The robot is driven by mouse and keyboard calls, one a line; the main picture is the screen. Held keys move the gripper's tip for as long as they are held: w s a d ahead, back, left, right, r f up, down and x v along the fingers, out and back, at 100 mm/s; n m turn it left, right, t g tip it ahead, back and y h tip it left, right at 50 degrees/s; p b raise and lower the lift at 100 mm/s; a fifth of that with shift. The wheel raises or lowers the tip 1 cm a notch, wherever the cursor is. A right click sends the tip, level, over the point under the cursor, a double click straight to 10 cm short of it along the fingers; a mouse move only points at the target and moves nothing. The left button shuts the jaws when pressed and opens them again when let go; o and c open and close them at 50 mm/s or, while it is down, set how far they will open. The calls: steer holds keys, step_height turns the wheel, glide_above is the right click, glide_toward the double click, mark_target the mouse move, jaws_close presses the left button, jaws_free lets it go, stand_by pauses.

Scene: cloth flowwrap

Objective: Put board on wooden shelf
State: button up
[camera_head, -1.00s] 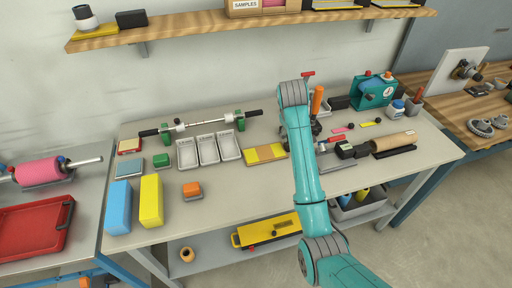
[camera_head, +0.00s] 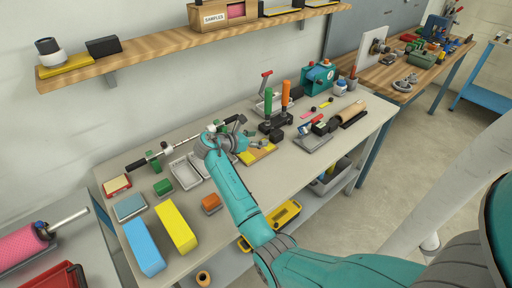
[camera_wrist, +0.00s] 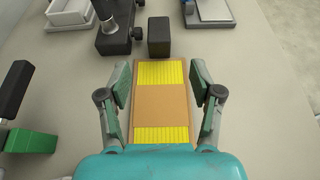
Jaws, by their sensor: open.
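The board (camera_head: 258,153), yellow with a brown band across its middle, lies flat on the grey workbench. In the wrist view the board (camera_wrist: 160,100) lies lengthwise between my fingers, its near end partly hidden by my gripper body. My gripper (camera_wrist: 160,80) is open, with one finger along each side of the board and nothing held. In the head view my gripper (camera_head: 240,141) is over the bench at the board's left end, partly hidden by my wrist. The wooden shelf (camera_head: 160,57) is on the wall above the bench.
The shelf bears a yellow item with a cup (camera_head: 48,50), a black block (camera_head: 103,46) and a samples box (camera_head: 222,14), with bare wood between. White trays (camera_head: 186,172) stand left of the board. A black block (camera_wrist: 159,37) stands just beyond its far end.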

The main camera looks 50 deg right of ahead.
mark_target(271, 138)
steer(key=x, duration=0.4)
steer(key=shift+d+f, duration=0.15)
steer(key=shift+f, duration=0.05)
steer(key=shift+f+x, duration=0.25)
steer(key=shift+x, duration=1.1)
steer(key=shift+f+x, duration=0.2)
steer(key=shift+x, duration=1.2)
steer(key=shift+w, duration=0.1)
steer(key=c, duration=1.1)
jaws_close()
steer(key=shift+r, duration=0.15)
